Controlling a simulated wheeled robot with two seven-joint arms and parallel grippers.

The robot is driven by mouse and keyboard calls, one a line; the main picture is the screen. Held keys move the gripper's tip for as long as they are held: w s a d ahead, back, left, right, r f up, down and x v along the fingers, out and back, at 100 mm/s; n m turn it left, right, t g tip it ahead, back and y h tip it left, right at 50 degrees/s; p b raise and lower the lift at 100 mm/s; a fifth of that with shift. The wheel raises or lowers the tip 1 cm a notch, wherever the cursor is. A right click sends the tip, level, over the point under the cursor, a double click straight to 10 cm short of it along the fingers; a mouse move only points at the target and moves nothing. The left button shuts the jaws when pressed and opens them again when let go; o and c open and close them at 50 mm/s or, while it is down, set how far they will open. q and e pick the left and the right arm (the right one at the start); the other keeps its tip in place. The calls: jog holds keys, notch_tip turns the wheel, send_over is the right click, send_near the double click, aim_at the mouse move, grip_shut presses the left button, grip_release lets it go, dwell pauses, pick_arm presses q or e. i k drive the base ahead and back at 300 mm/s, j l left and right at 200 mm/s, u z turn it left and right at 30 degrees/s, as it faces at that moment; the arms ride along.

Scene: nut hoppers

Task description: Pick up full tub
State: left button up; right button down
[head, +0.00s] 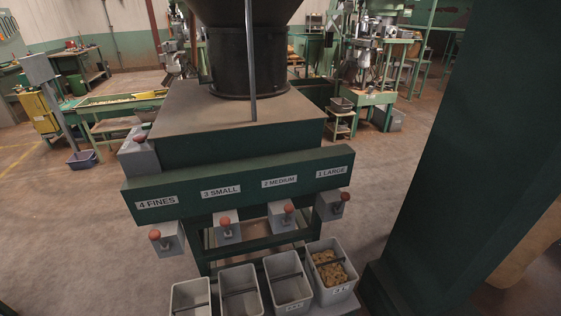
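A full tub (342,290) of pale grey plastic stands at the right end of a row below the hopper machine, with tan nuts heaped inside. Three more grey tubs stand to its left: one beside it (292,302), one in the middle (241,303) and one at the left end (189,311). These three look empty. Each of the three right-hand tubs has a dark bar across it. The tubs' fronts are partly cut off by the bottom edge. Neither of my grippers shows.
The green hopper machine (235,188) carries labels from 4 FINES to 1 LARGE and red-knobbed chutes over the tubs. A thick dark green post (470,150) stands close on the right. Open concrete floor (60,240) lies to the left.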

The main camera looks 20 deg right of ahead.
aim_at(325, 297)
jog(key=z, duration=1)
